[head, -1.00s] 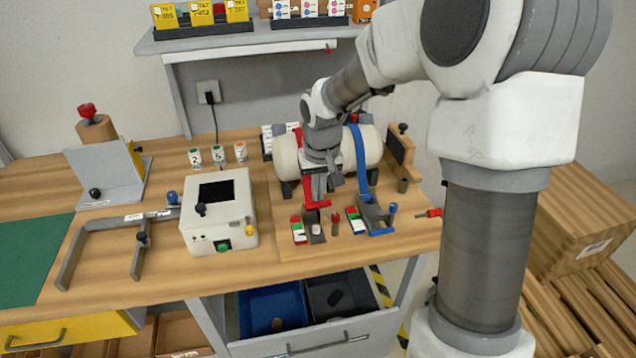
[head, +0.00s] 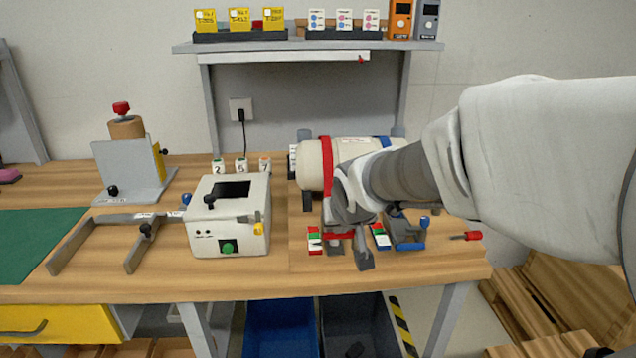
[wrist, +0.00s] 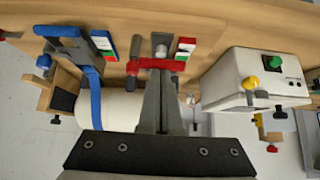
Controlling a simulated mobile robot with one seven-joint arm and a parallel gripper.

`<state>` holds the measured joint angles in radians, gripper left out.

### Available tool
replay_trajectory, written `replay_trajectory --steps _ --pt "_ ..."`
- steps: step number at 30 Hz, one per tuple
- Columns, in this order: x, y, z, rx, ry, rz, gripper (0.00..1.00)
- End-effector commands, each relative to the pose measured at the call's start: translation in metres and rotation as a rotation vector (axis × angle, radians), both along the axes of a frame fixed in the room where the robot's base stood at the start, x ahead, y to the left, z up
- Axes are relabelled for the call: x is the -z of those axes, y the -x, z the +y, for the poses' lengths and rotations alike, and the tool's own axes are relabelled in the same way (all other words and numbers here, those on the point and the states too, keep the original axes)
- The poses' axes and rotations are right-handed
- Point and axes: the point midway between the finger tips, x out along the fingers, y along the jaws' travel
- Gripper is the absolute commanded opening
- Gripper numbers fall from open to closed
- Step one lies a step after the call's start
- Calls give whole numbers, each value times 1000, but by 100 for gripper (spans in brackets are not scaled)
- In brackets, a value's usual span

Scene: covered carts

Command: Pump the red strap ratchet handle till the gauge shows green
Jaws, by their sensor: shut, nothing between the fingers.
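The red strap (head: 327,160) wraps the cream cylinder (head: 355,152) on the bench. Its ratchet has a red crossbar (head: 340,237), partly hidden behind my arm in the head view; the crossbar also shows in the wrist view (wrist: 171,65). My gripper (head: 364,261) is shut and empty, low at the front of the red ratchet. In the wrist view its fingers (wrist: 158,88) point at the crossbar and overlap it; I cannot tell whether they touch. The gauge strip (head: 315,240) beside this ratchet has red, white and green parts; its reading is too small to tell.
The blue strap ratchet (head: 408,238) and its gauge strip (head: 380,237) stand close on the right. A red-handled tool (head: 472,236) lies near the right edge. A white box (head: 232,215) with a green button stands left. Open bins (head: 280,325) sit below the bench front.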

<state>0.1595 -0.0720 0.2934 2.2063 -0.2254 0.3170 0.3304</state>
Motion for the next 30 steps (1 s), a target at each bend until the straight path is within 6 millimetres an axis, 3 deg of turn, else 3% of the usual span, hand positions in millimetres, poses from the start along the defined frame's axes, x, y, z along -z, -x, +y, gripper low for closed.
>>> replay_trajectory --steps 1,15,30 --pt "12 2 0 0 1 -28 0" --pt "36 13 0 0 0 -52 0" --pt "43 15 0 0 0 -51 0"
